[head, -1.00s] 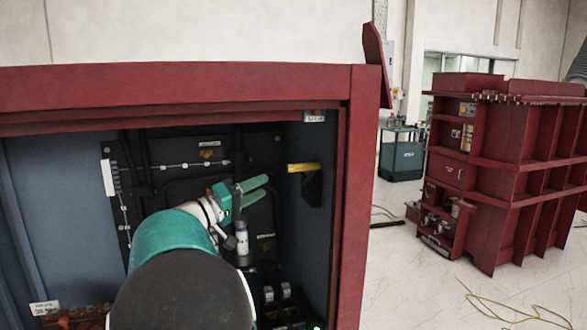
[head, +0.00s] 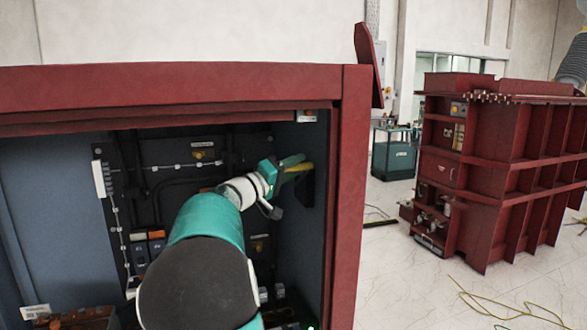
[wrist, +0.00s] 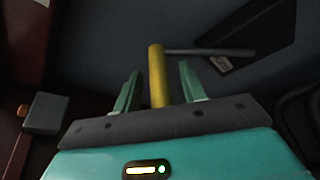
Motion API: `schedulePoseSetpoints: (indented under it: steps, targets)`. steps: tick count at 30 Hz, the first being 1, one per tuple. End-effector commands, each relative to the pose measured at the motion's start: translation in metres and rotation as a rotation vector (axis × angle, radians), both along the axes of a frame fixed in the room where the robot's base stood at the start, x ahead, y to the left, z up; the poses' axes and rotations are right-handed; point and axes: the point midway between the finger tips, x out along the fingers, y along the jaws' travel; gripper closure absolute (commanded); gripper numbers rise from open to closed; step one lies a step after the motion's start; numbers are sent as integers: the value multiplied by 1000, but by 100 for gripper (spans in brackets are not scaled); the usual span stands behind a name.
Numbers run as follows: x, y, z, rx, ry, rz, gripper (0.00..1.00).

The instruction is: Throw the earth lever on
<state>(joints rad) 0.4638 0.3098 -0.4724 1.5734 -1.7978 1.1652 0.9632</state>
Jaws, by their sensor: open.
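The lever with a yellow handle (head: 305,167), which I take to be the earth lever, is on the inner right wall of the red cabinet. In the wrist view the yellow handle (wrist: 157,76) stands between the two green fingers of my gripper (wrist: 160,69), with a visible gap on each side. A thin grey rod runs right from the handle's upper part. In the head view my gripper (head: 289,165) is at the lever, and its fingers partly hide the handle. The gripper is open and holds nothing.
The cabinet's red right post (head: 347,200) stands close to the right of my arm. Inside are a dark back panel with conduits and orange-topped switches (head: 148,238). A second red cabinet (head: 490,170) stands farther right.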

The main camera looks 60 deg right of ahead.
Motion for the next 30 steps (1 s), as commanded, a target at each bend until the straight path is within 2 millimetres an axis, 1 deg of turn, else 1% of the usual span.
schedulePoseSetpoints:
  steps: [6, 8, 12, 13, 23, 30]
  targets:
    - [0, 0, 0, 0, 0, 0, 59]
    - [0, 0, 0, 0, 0, 0, 68]
    - [0, 0, 0, 0, 0, 0, 96]
    - [0, 0, 0, 0, 0, 0, 100]
    - [0, 0, -2, -10, -11, -1, 100]
    - [-2, 1, -13, -71, -70, 0, 100]
